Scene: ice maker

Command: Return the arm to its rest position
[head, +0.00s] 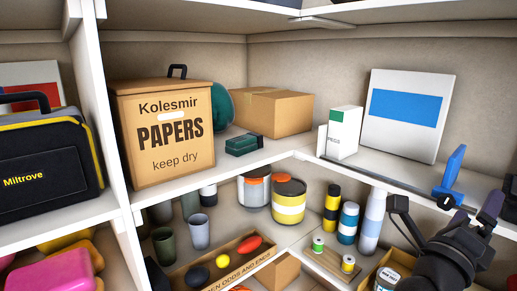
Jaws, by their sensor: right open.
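My right gripper (446,206) is at the lower right of the head view, in front of the right-hand shelf. Its two dark fingers point upward and stand wide apart, with nothing held between them. A blue tool-like object (451,172) on the shelf shows behind and just above the gap between the fingers. I cannot judge the depth between them. My left gripper is not in view. No ice maker can be made out.
White shelf edges (350,177) run close to the right gripper. The upper shelf holds a papers box (163,132), a cardboard box (268,112) and a white panel (407,113). Bottles (372,222), cans (288,200) and a wooden tray (205,268) crowd the lower shelf.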

